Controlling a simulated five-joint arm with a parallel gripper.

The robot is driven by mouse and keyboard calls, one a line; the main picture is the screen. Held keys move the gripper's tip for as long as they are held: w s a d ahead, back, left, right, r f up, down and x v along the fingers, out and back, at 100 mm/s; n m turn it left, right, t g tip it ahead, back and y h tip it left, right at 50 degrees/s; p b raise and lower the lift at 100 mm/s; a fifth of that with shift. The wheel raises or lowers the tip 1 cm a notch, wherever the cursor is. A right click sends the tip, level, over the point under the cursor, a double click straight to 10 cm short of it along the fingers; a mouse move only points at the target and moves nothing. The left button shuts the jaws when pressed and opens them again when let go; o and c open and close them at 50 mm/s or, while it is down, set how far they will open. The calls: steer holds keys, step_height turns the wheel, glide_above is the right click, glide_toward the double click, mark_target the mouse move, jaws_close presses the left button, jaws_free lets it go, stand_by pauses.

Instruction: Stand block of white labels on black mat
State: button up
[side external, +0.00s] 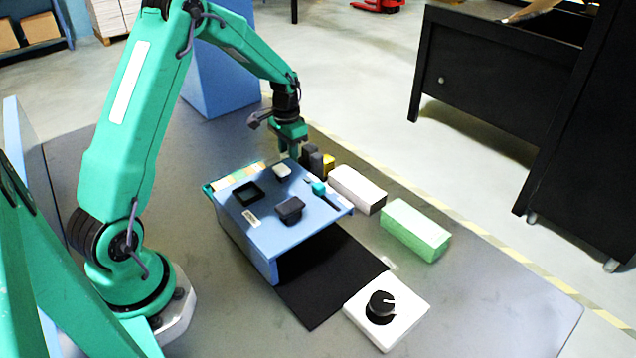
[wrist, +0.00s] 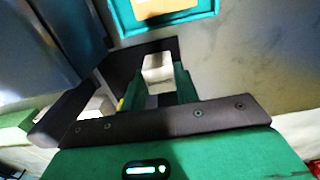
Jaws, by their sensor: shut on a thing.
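My gripper (side external: 291,150) is behind the far edge of the blue stand in the side view. In the wrist view its green fingers (wrist: 158,90) are shut on a small white block, the block of labels (wrist: 157,66). The block is hidden in the side view, and I cannot tell its height above the table. The black mat (side external: 330,285) lies flat on the grey table, partly under the blue stand, with its bare front part showing between the stand and a white plate.
The blue stand (side external: 262,240) carries several small dark items and a teal-handled tool (side external: 318,188). Dark and yellow blocks (side external: 328,165), a white box (side external: 357,188) and a green box (side external: 415,230) line its far side. The white plate (side external: 408,302) bears a black knob. Table at right is clear.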

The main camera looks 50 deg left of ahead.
steer(key=shift+f, duration=0.35)
stand_by(0.5)
steer(key=o, duration=1)
steer(key=shift+r, duration=0.1)
steer(key=shift+r, duration=3.8)
